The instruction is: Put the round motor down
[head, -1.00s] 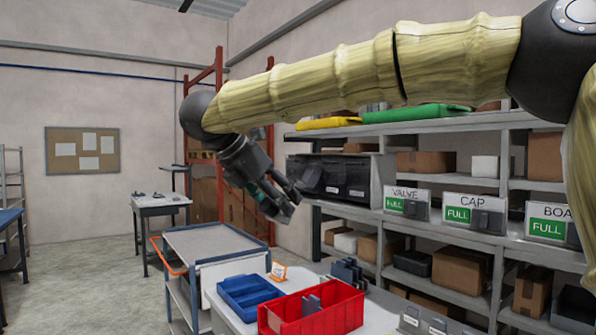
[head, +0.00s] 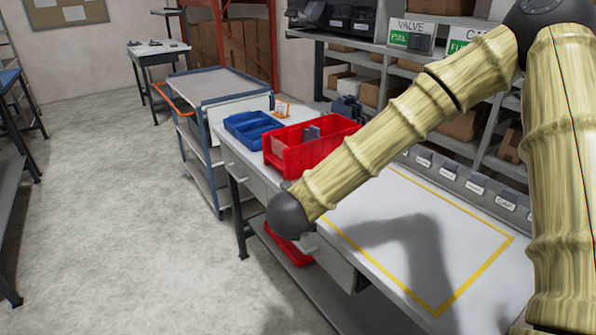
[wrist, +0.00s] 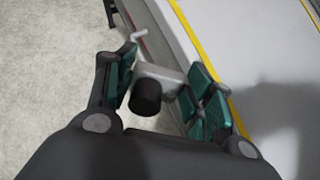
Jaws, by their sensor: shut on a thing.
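In the wrist view my gripper (wrist: 166,92) has its green-padded fingers on either side of the round motor, a grey body with a black round end (wrist: 147,97). The gripper is shut on it. The motor is held near the front edge of the white workbench (wrist: 265,50), with floor below to the left. In the head view my arm's black joint hides the gripper and the motor. A yellow-outlined rectangle (head: 472,284) marks a bare area of the bench top.
A red bin (head: 300,150) and a blue tray (head: 248,130) stand at the bench's far end. A grey cart (head: 215,88) stands beyond. Labelled compartments (head: 450,174) line the bench's back edge. The outlined area is clear, with my arm's shadow across it.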

